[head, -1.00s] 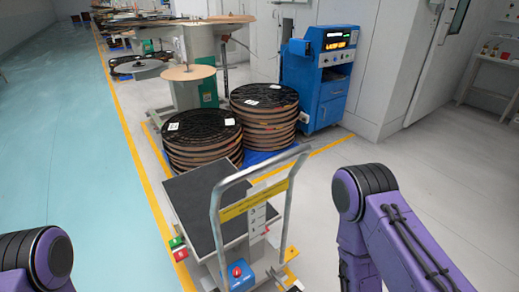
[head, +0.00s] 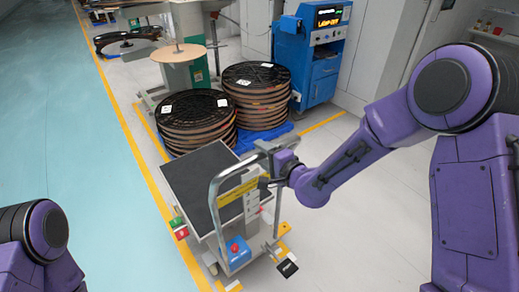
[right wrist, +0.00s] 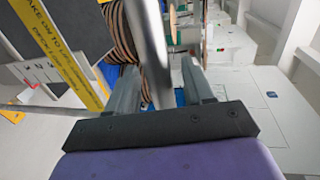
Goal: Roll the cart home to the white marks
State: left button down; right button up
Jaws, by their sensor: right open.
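The cart (head: 202,172) has a dark flat deck and a grey tubular handle (head: 214,205) with a yellow label strip. My right gripper (head: 268,162) is at the right side of the handle. In the right wrist view my right gripper (right wrist: 160,85) is open, and the grey handle tube (right wrist: 150,45) runs between its two fingers without visible clamping. My left gripper is out of view; only part of my left arm shows at the lower left. I cannot clearly make out white floor marks; a small pale patch lies by the cart's lower edge.
Stacks of black-topped reels (head: 194,112) and (head: 256,82) stand just beyond the cart. A blue machine (head: 308,60) stands behind them. A yellow floor line (head: 150,172) runs along the cart's left. The teal floor (head: 70,130) on the left is clear.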

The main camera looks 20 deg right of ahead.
jog(key=shift+x, duration=0.9)
grip_shut()
